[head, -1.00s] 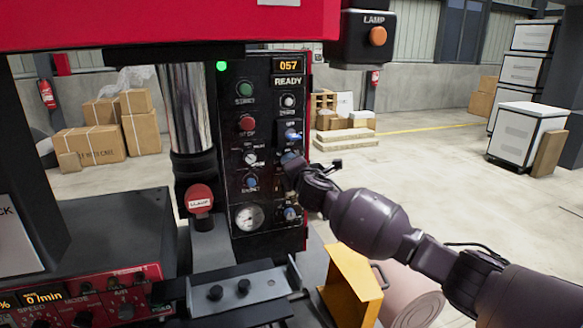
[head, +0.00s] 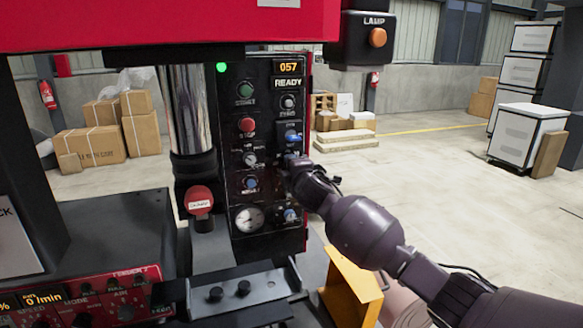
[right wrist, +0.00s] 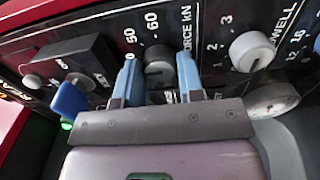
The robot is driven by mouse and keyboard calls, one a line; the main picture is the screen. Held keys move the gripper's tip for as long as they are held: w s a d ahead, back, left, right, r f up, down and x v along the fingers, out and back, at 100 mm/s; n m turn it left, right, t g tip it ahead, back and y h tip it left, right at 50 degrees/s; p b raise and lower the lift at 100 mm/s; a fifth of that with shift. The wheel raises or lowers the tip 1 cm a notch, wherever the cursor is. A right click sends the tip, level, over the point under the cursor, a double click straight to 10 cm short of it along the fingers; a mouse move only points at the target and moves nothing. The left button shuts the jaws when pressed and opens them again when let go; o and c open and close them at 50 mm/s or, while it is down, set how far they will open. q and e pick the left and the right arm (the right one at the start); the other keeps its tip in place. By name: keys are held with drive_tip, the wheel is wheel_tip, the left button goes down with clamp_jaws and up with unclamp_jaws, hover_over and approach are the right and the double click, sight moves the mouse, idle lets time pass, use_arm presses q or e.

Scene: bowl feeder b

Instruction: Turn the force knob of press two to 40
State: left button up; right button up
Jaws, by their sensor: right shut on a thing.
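My right gripper (right wrist: 159,82) is shut on this knob, one blue-grey finger on each side. In the head view my right gripper (head: 290,165) hides the knob. The knob's pointer is not clear to me. My left gripper is not in view.
A white dwell knob (right wrist: 251,52) sits right of the force knob, and a blue switch (right wrist: 69,100) lies close left of the fingers. A red clamp knob (head: 199,199) and a pressure gauge (head: 249,219) are lower down. A yellow block (head: 352,287) stands below my right arm.

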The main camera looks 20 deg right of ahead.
drive_tip(key=shift+f, duration=0.1)
drive_tip(key=o, duration=0.9)
drive_tip(key=shift+s, duration=0.1)
drive_tip(key=shift+s+d+b, duration=0.2)
drive_tip(key=shift+s+b, duration=0.15)
drive_tip(key=shift+s, duration=5)
